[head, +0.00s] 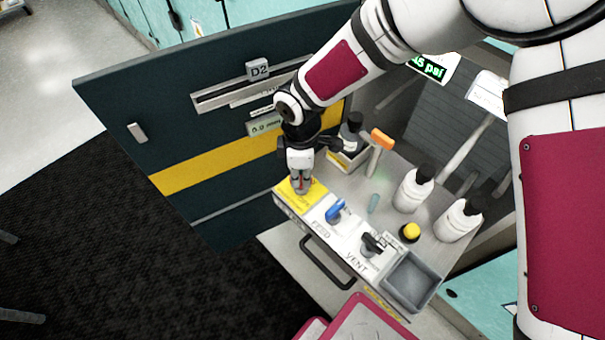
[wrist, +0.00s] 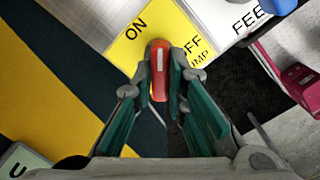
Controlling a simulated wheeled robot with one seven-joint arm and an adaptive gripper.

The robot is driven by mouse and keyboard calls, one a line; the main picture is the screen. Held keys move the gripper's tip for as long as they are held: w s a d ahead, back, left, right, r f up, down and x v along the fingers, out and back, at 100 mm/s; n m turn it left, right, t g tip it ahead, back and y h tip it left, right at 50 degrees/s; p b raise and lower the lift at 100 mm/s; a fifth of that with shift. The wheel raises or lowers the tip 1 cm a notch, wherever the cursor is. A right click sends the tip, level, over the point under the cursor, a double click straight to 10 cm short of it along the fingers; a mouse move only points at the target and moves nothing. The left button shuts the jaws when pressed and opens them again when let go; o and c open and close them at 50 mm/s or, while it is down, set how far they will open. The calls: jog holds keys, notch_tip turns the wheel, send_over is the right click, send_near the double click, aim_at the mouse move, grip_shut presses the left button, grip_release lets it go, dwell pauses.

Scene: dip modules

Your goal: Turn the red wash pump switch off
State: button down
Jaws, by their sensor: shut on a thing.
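The red wash pump switch (wrist: 158,70) shows in the wrist view on a yellow plate (wrist: 140,45). ON is printed to its left and OFF to its right, partly hidden. The red handle lies between the two words. My gripper (wrist: 160,75) is shut on the red handle, with one finger on each side. In the head view my gripper (head: 300,183) points down over the yellow plate (head: 311,198) at the left end of the panel. Only a little red shows between the fingers there. The switch's base is hidden.
Right of the yellow plate stand a blue FEED switch (head: 335,211) and a black VENT switch (head: 371,243). Behind are white bottles (head: 412,192), a yellow button (head: 410,231) and an orange-topped tool (head: 381,139). A dark door (head: 150,125) stands close on the left.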

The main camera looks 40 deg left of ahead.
aim_at(301, 177)
jog(key=m+b, duration=0.1)
jog(key=m, duration=0.7)
jog(key=shift+m, duration=0.6)
jog(key=c, duration=1.6)
grip_release()
jog(key=shift+r, duration=0.15)
notch_tip(301, 177, up, 12)
